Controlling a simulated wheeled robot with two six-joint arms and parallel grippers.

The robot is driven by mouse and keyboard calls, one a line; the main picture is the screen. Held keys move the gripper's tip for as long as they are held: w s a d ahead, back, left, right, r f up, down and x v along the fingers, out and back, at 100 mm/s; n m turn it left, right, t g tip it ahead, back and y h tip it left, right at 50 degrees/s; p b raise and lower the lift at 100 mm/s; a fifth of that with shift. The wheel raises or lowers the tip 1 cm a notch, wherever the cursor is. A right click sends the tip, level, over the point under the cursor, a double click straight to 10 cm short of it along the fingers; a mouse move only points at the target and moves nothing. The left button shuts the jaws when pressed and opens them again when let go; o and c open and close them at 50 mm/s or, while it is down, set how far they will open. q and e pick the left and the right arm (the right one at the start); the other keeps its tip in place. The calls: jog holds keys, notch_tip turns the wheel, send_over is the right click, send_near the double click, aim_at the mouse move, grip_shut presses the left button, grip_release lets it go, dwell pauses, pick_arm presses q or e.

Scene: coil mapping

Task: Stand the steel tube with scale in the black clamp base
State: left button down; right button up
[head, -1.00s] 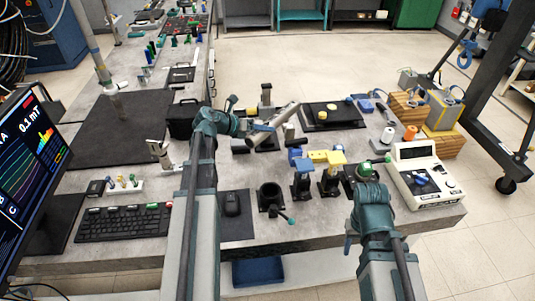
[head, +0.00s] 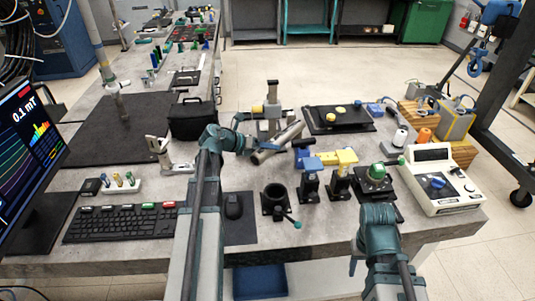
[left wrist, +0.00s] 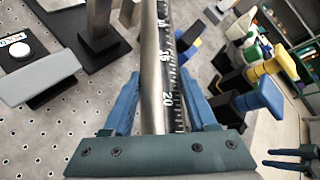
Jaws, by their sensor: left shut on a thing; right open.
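The steel tube with scale (head: 280,143) is a shiny cylinder, tilted, with its upper end to the right in the head view. My left gripper (head: 260,147) is shut on it. In the left wrist view the tube (left wrist: 152,70) runs between the blue fingers, with a black scale strip marked 15 and 20. The black clamp base (head: 274,198) stands near the table front, a round open socket with a teal-tipped lever; the tube is behind it and apart. My right gripper shows open and empty in the left wrist view (left wrist: 291,159); its fingers are unclear in the head view.
Blue-topped (head: 309,180) and yellow-topped (head: 340,178) black stands are right of the clamp base. A mouse (head: 233,206) is left of it. A metal post stand (head: 272,105) rises behind the tube. A white meter (head: 440,185) fills the right edge.

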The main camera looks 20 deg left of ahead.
pick_arm(q)
jog(key=shift+f, duration=0.2)
jog(key=shift+f+b, duration=0.4)
jog(key=shift+f, duration=0.1)
jog(key=shift+c, duration=1)
grip_release()
jog(key=shift+r, duration=0.1)
jog(key=shift+r+p, duration=0.3)
jog(key=shift+p, duration=0.05)
jog(key=p+v, duration=0.6)
jog(key=v, duration=0.6)
jog(key=shift+r, duration=0.15)
